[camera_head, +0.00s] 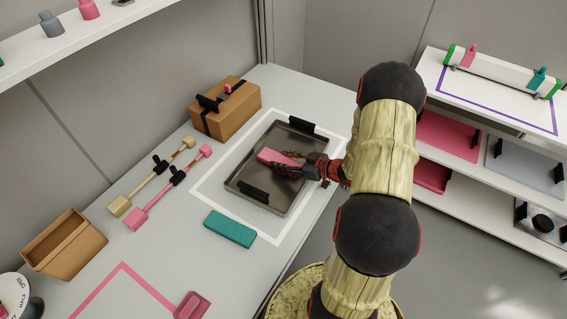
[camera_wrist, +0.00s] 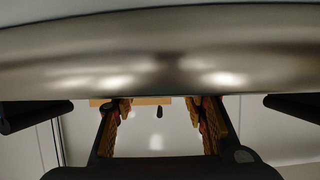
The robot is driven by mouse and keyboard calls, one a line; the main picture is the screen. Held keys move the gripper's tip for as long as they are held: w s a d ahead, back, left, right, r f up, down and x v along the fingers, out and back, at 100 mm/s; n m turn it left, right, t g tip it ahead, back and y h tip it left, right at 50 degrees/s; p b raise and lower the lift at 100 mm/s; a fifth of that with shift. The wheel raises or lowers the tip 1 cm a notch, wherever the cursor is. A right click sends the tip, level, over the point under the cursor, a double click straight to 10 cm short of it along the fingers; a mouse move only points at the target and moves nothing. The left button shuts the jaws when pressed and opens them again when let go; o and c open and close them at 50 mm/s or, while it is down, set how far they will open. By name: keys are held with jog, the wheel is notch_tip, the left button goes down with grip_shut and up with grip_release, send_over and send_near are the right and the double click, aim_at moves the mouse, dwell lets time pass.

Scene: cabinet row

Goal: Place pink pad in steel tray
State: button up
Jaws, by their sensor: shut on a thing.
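The pink pad (camera_head: 271,156) is over the inside of the steel tray (camera_head: 285,196), in the tray's upper middle part. My gripper (camera_head: 290,163) reaches in from the right and is shut on the pad's right end. I cannot tell whether the pad touches the tray floor or is just above it. The tray is dark grey metal with two black handles and lies inside a white outline on the counter. In the wrist view my gripper's fingers (camera_wrist: 162,125) show below a broad, shiny steel band, likely the tray seen close; the pad is not visible there.
A teal pad (camera_head: 230,228) lies left of the tray's near end. A cardboard box (camera_head: 225,108) stands behind, with two long-handled tools (camera_head: 152,178) further left. An open brown bin (camera_head: 65,245) is at the far left. Shelves (camera_head: 470,165) stand at right.

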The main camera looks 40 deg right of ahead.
jog(key=shift+r, duration=0.15)
jog(key=o, duration=0.9)
jog(key=shift+o, duration=0.2)
